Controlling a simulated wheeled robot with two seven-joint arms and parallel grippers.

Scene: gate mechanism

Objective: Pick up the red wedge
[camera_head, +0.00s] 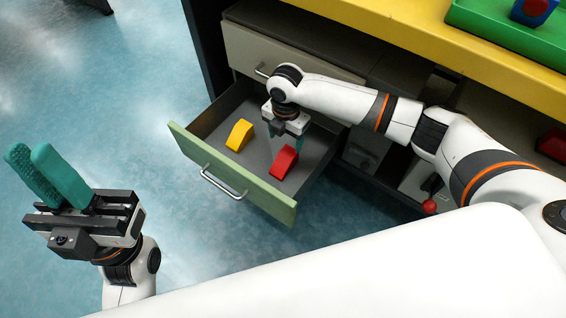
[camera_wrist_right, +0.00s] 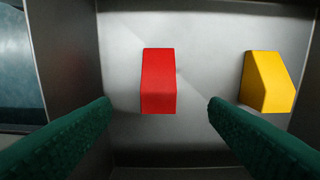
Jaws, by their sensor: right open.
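The red wedge (camera_head: 284,162) lies on the floor of the open drawer (camera_head: 232,173), toward its right side in the head view. In the right wrist view the red wedge (camera_wrist_right: 159,81) shows ahead of and between the two green fingers. My right gripper (camera_head: 285,140) is inside the drawer space, above and just behind the wedge. It is open and empty, and its fingers (camera_wrist_right: 160,112) are apart from the wedge. My left gripper (camera_head: 50,172) is far to the left, away from the drawer. Its two green fingers look close together, and I cannot tell whether they touch.
A yellow wedge (camera_head: 239,135) lies left of the red one in the drawer; it also shows in the right wrist view (camera_wrist_right: 267,82). The green drawer front has a metal handle (camera_head: 223,183). A closed drawer (camera_head: 290,54) sits above. A red-knobbed lever (camera_head: 429,206) stands right.

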